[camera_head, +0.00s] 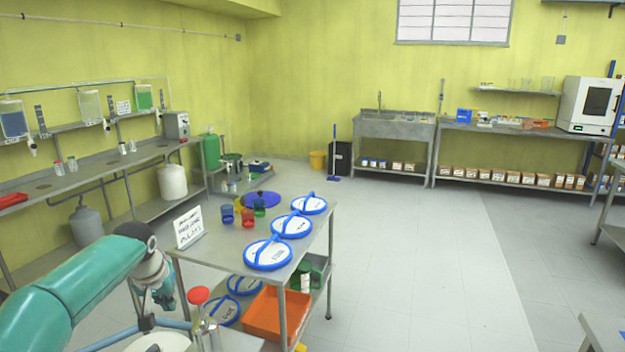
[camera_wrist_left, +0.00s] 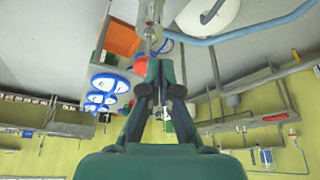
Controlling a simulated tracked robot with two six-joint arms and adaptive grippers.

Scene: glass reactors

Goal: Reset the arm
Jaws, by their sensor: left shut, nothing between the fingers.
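My left arm comes in from the left in the head view, a teal arm with a dark wrist joint. My left gripper (camera_head: 160,300) hangs at its end, left of the metal table's (camera_head: 222,250) near corner. In the left wrist view the gripper (camera_wrist_left: 166,62) has its dark fingers drawn together with nothing held between them. A red-topped glass piece (camera_head: 199,296) stands to the right of the gripper in the head view. The red top also shows just beside the fingers in the wrist view (camera_wrist_left: 140,68); I cannot tell whether they touch.
The table carries blue-rimmed white lids (camera_head: 269,254), coloured beakers (camera_head: 248,218) and a white sign (camera_head: 188,228). An orange bin (camera_head: 275,312) sits on its lower shelf. A long metal bench (camera_head: 85,178) runs along the left wall. The floor (camera_head: 410,260) to the right is clear.

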